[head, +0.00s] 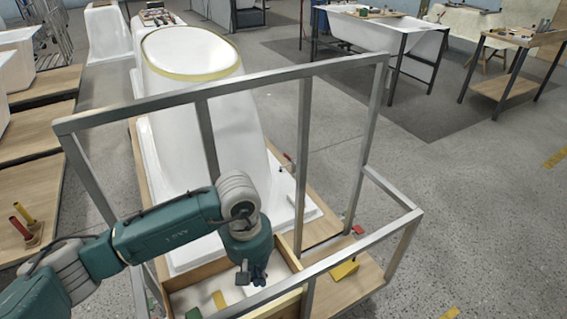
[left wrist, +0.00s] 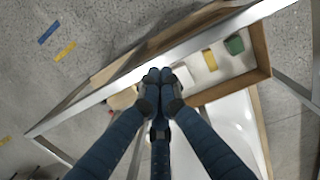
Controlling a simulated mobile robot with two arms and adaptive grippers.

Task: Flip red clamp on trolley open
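A small red piece (head: 357,229), which may be the red clamp, sits by the right edge of the wooden trolley (head: 365,268); it is too small to tell whether it is open. My left gripper (head: 252,278) points down above the open wooden box on the trolley, inside the metal frame and left of the red piece. In the left wrist view my left gripper's fingertips (left wrist: 160,76) meet, with nothing visible between them. My right gripper is not in view.
A grey metal frame (head: 220,88) stands around the trolley, with rails close to my left arm. A white tub shell (head: 235,125) stands behind. A yellow block (head: 343,270) lies on the trolley's right part.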

